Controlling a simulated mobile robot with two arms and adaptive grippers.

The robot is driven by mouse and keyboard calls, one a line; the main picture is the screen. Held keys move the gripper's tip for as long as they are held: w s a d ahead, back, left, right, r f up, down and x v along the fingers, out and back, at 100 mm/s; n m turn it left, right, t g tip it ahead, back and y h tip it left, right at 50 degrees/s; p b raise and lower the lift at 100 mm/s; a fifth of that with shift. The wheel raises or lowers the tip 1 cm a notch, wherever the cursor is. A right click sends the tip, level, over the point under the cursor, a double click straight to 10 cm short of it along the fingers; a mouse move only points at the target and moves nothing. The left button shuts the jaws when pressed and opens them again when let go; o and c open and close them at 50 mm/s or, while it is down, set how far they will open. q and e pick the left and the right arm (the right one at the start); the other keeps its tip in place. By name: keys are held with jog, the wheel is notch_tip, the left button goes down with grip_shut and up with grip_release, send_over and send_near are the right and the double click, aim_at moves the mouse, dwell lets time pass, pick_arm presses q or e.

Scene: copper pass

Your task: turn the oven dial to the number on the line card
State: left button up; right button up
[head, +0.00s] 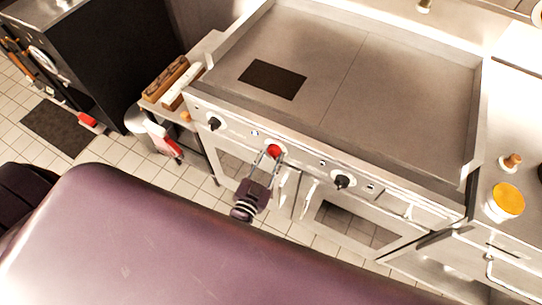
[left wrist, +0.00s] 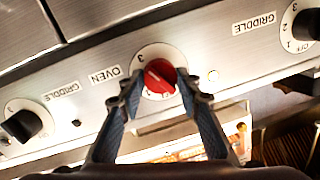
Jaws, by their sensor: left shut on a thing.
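The red oven dial (left wrist: 160,76) sits on a white numbered plate beside an upside-down OVEN label in the left wrist view. It is also the red knob (head: 274,150) on the range front in the head view. My left gripper (left wrist: 160,84) is shut on the dial, one finger on each side. In the head view the left gripper (head: 270,155) reaches the panel from the front. A 3 shows on the plate; the fingers hide part of the scale. I cannot make out a readable line card. My right gripper is out of view.
Black griddle knobs sit on both sides, one at left (head: 214,124) and one at right (head: 342,181). The griddle top (head: 400,90) has a dark rectangle (head: 272,79). Oven door handles stick out below the panel. A yellow-topped container (head: 508,199) stands on the right counter.

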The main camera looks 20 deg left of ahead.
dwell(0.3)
pick_arm(q)
jog(key=o, duration=1.2)
jog(key=shift+c, duration=0.2)
jog(key=shift+s, duration=0.1)
jog(key=s, duration=1.1)
jog(key=shift+s+r, duration=0.35)
jog(key=shift+s, duration=0.05)
